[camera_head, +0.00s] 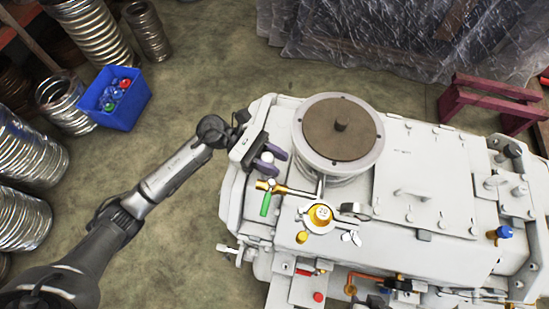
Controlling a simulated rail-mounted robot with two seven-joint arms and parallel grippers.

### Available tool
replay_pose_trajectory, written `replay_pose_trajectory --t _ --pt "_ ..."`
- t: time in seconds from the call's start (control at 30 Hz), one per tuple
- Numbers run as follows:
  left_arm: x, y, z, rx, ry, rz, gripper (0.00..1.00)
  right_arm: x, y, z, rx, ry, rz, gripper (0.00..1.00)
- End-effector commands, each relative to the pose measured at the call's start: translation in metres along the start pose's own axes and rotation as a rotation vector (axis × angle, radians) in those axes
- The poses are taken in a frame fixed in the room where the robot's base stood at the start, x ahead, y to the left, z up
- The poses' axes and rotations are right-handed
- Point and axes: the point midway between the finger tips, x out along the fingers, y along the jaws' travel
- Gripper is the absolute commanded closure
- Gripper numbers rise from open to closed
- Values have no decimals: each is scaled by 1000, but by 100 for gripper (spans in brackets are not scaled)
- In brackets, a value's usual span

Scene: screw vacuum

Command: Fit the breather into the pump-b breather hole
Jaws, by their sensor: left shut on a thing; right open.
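The white pump unit (415,200) fills the right half of the head view, with a large round brown-topped port (340,128) on it. My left gripper (267,160) is over the pump's left end, just left of the round port. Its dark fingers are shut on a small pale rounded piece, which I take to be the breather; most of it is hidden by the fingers. I cannot make out the pump-b breather hole. My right gripper is not in view.
A blue bin (116,98) with red and blue parts stands on the floor at the left. Coiled silver hoses (88,35) line the left edge. A plastic-wrapped load (400,35) and a red stand (490,100) are behind the pump. Floor between bin and pump is clear.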

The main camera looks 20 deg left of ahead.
Motion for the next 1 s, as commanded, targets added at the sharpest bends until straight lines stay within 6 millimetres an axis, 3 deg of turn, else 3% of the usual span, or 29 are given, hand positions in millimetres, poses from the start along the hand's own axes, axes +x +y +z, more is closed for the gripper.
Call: replay_pose_trajectory --t 1.0 --pt "0 0 0 1 0 0 92 8 2 3 -6 -1 5 57"
